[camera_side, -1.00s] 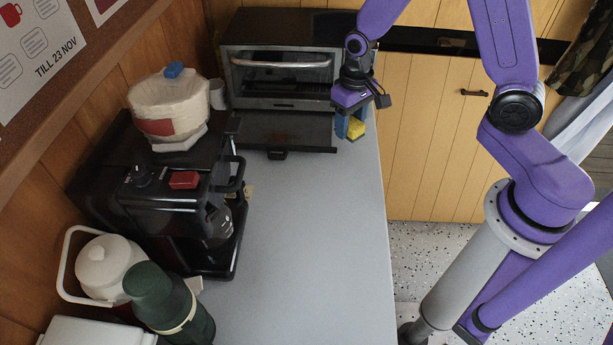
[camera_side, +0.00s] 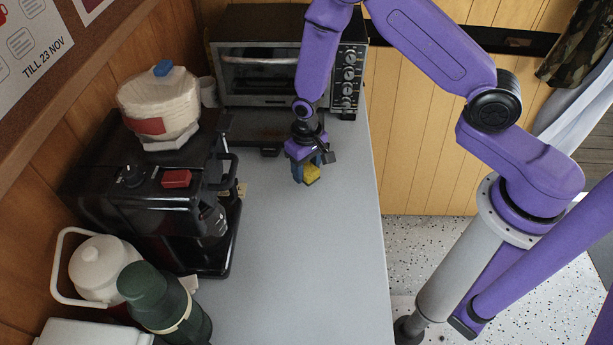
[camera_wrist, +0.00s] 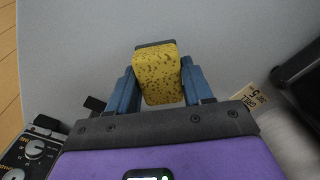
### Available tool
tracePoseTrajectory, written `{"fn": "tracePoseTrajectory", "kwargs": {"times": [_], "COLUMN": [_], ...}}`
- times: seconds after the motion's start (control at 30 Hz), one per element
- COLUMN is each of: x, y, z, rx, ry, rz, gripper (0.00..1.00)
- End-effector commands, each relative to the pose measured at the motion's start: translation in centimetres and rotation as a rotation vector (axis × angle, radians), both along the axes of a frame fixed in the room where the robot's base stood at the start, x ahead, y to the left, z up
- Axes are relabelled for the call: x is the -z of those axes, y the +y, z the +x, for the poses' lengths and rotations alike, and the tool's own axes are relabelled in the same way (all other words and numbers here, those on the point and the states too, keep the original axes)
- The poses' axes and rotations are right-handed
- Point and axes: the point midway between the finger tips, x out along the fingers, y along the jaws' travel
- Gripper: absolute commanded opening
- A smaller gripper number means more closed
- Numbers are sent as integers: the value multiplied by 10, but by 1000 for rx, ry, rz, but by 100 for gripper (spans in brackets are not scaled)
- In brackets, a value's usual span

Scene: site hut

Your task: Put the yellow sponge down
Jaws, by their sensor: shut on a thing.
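The yellow sponge (camera_side: 312,174) is between the blue fingers of my gripper (camera_side: 304,172) in the side view. In the wrist view, the speckled yellow sponge (camera_wrist: 158,74) fills the space between the two fingers of my gripper (camera_wrist: 160,88), which is shut on it. A dark strip shows along the sponge's far edge there. The sponge is over the grey counter (camera_side: 300,260), in front of the toaster oven. I cannot tell whether it touches the counter.
The black coffee maker (camera_side: 130,195), with a stack of paper filters (camera_side: 160,98) on top, is at left. A green flask (camera_side: 165,300) and white jug (camera_side: 98,265) stand front left. The counter's middle and front are clear.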

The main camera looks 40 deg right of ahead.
Motion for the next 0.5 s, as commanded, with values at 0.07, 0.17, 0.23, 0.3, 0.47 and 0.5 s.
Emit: {"fn": "tracePoseTrajectory", "kwargs": {"times": [0.07,0.17,0.23,0.3,0.47,0.5], "x": [7,19,27,32,35,35], "y": [0,-1,-1,-1,0,0], "z": [-1,-1,-1,0,0,0], "rx": [0,0,1,1,1,1], "ry": [2,3,2,1,0,-1], "rz": [-1,-1,-1,-1,0,0], "gripper": [17,17,17,17,17,17]}}
